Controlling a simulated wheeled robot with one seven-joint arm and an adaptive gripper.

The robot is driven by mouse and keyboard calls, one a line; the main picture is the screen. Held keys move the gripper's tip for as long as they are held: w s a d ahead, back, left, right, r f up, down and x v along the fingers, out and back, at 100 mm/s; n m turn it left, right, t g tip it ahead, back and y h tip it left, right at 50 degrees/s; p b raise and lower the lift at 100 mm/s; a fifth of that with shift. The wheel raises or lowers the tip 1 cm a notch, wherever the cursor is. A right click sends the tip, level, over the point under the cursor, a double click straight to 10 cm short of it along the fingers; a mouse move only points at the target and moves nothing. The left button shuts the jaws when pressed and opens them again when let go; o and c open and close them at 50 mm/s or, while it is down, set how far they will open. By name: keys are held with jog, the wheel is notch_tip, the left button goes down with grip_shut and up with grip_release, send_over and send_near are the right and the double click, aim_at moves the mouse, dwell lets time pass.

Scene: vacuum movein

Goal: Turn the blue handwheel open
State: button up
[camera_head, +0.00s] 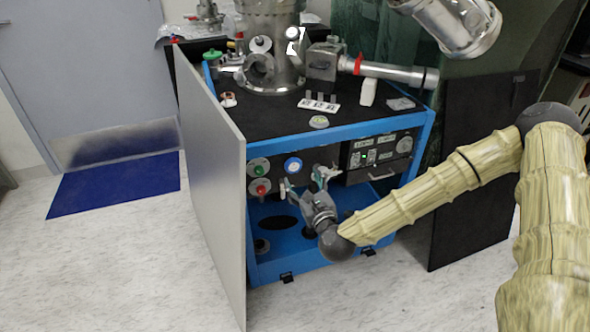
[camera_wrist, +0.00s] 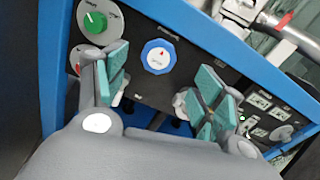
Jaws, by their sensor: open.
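The blue handwheel (camera_head: 293,165) is a blue ring with a white face, set upright on the black front panel of the blue-framed cabinet. It also shows in the wrist view (camera_wrist: 158,57), with a small red mark near the top of its face. My gripper (camera_head: 307,184) is in front of the panel, a little below and right of the handwheel in the head view. In the wrist view its teal-padded fingers (camera_wrist: 163,92) are spread apart and empty. The handwheel lies between and beyond the fingertips, apart from them.
A green knob (camera_head: 258,170) and a red knob (camera_head: 260,187) sit left of the handwheel. An instrument panel (camera_head: 380,150) is at its right. The open grey door (camera_head: 215,170) stands at the cabinet's left. A dark board (camera_head: 480,180) leans at right.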

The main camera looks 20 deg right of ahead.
aim_at(294, 166)
jog(key=shift+w+a, duration=0.15)
jog(key=shift+w, duration=3.3)
jog(key=c, duration=1)
